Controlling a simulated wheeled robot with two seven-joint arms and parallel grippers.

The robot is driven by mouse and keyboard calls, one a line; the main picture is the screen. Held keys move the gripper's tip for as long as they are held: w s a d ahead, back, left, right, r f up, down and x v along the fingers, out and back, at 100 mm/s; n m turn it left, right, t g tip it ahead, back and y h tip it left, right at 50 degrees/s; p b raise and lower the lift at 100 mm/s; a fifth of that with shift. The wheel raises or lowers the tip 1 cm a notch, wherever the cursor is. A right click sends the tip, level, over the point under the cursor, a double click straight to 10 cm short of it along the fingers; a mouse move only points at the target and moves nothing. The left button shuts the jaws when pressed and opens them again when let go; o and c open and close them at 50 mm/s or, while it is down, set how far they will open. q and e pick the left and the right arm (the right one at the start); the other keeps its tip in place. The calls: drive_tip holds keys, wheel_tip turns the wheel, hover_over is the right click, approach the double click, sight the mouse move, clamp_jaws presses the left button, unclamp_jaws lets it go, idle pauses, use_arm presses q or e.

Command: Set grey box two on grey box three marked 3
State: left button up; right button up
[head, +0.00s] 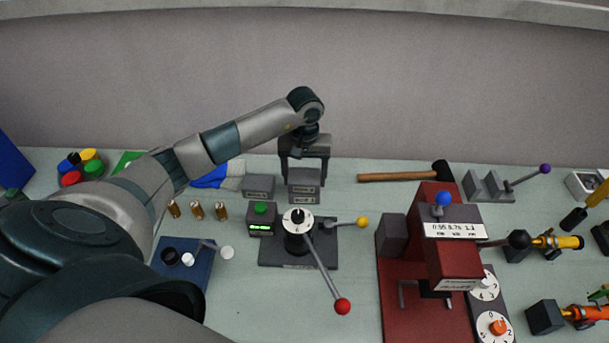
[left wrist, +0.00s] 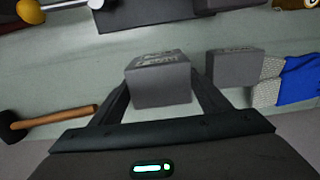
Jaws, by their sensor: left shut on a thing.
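My left gripper (head: 304,162) reaches down from above with its fingers on both sides of a grey box (head: 304,176), and it is shut on this box. The held box also shows between the fingers in the left wrist view (left wrist: 160,82). In the head view it lies directly over another grey box (head: 304,196); I cannot tell whether the two touch fully. A third grey box (head: 259,186) stands just to the left, apart, and shows right of the fingers in the left wrist view (left wrist: 235,67). The labels are too small to read. My right gripper is not in view.
A hammer (head: 400,177) lies to the right of the boxes. A blue and grey cloth (head: 215,178) lies to the left. In front stand a small box with a green button (head: 261,217) and a lever device (head: 298,220). A red press (head: 435,240) stands at front right.

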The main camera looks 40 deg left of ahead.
sight(304, 175)
use_arm(q)
drive_tip(key=shift+f, duration=0.15)
drive_tip(key=o, duration=1.2)
drive_tip(key=shift+c, duration=0.2)
drive_tip(key=shift+r, duration=0.3)
wheel_tip(304, 175, up, 10)
drive_tip(key=b, duration=0.5)
drive_tip(key=shift+r, duration=0.9)
